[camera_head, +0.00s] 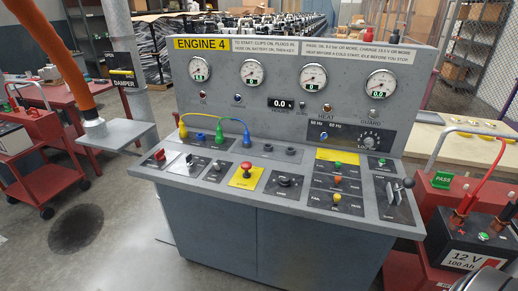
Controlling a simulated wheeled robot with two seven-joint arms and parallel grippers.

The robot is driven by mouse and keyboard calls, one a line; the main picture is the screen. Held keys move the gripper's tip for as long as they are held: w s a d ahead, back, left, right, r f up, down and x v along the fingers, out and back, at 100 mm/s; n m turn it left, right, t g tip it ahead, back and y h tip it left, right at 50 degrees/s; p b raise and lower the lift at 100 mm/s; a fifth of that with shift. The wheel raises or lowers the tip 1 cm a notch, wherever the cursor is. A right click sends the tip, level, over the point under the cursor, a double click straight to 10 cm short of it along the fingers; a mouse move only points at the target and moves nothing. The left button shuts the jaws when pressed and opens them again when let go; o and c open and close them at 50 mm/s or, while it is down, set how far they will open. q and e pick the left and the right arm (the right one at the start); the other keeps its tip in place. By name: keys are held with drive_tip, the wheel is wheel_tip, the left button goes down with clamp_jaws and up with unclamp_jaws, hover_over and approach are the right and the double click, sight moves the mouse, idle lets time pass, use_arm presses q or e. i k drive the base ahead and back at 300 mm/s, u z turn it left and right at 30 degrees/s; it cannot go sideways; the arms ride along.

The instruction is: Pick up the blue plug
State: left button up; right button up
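A blue plug (247,139) stands upright on the sloping top of the grey engine console (225,175), just behind a yellow plate with a red button. A thin cable arcs from it leftward towards a green plug (219,131). A yellow plug (183,132) with a yellow cable stands further left. A small blue piece (200,137) sits between the yellow and green plugs; whether it is a plug or a socket is too small to tell. Neither of my grippers is in view.
An orange hose (55,47) hangs at upper left above a grey shelf (118,136). Red carts (45,165) stand left. A 12 V battery (470,250) with a red cable stands at right. Dark sockets (279,149) lie right of the blue plug. Gauges line the upright panel.

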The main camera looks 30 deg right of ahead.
sight(247, 140)
drive_tip(key=k, duration=0.1)
drive_tip(key=z, duration=0.9)
